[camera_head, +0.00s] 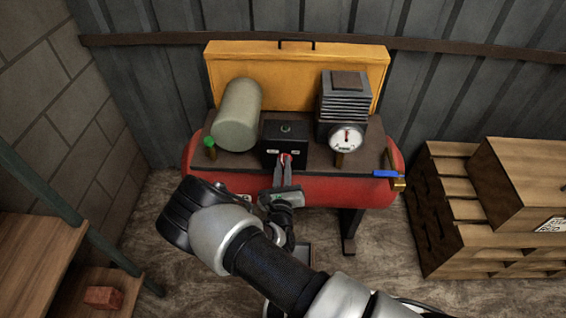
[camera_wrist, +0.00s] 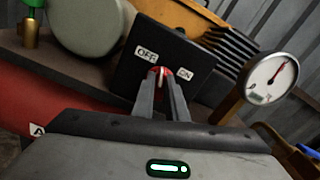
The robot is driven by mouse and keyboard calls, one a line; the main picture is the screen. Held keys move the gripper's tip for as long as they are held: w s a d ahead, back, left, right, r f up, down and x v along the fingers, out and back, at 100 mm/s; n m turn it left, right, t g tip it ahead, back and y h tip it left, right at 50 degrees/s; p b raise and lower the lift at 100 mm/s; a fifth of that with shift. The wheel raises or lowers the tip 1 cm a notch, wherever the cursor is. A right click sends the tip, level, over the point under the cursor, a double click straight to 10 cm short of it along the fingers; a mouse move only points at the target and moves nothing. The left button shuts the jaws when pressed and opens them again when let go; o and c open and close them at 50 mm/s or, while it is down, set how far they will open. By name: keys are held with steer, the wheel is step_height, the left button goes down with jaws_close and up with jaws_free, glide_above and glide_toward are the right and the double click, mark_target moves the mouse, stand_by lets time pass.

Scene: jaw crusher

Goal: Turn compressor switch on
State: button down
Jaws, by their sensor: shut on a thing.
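The compressor's black switch box (camera_head: 286,138) stands on the dark top plate, and it fills the middle of the wrist view (camera_wrist: 165,45). Its front has a white OFF label (camera_wrist: 146,54) on the left and an ON label (camera_wrist: 185,74) on the right. A small red knob (camera_wrist: 158,71) with a white mark sits between the labels. My gripper (camera_head: 285,163) reaches the box from the front, with its fingers closed on the knob's sides in the wrist view (camera_wrist: 160,80). The fingers partly hide the knob, so I cannot tell its exact angle.
The red compressor tank (camera_head: 330,192) lies below the plate. A grey-green cylinder (camera_head: 238,115) stands left of the box, a round gauge (camera_head: 346,138) right of it. A blue-handled valve (camera_head: 388,174) is at the right end. Wooden crates (camera_head: 440,220) stand at right.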

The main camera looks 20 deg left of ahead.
steer(key=m, duration=0.4)
steer(key=m+p, duration=0.1)
steer(key=m, duration=0.3)
steer(key=m+p, duration=0.1)
steer(key=m, duration=0.3)
steer(key=shift+d+f+m, duration=0.15)
steer(key=shift+d+m, duration=0.15)
stand_by(0.4)
steer(key=c, duration=1.8)
jaws_free()
steer(key=shift+o, duration=0.2)
steer(key=v, duration=1.7)
steer(key=shift+s, duration=0.2)
